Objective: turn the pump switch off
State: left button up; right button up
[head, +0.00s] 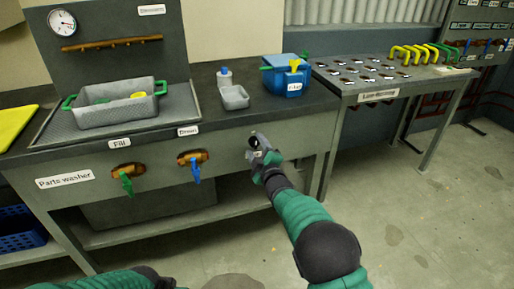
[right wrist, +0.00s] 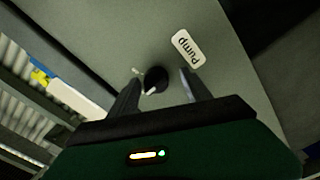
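The pump switch (right wrist: 155,79) is a round black knob with a pale pointer mark, on the grey front panel beside a white "Pump" label (right wrist: 188,47). My right gripper (head: 256,143) is at the front panel of the parts washer (head: 65,180), right of the drain valve. In the right wrist view its two dark fingers (right wrist: 158,88) are apart, with the knob showing between them; whether they touch it I cannot tell.
The green fill valve handle (head: 125,183) and blue drain valve handle (head: 196,172) stick out left of my right gripper. A grey basket (head: 115,108), small tray (head: 235,97) and blue box (head: 288,76) sit above. A perforated rack table (head: 390,72) stands at right.

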jog(key=shift+d+r, duration=0.1)
jog(key=shift+r, duration=0.05)
jog(key=shift+s+d, duration=0.1)
jog(key=shift+s, duration=0.15)
jog(key=p+v, duration=0.4)
jog(key=v, duration=1.2)
jog(key=shift+s, duration=0.15)
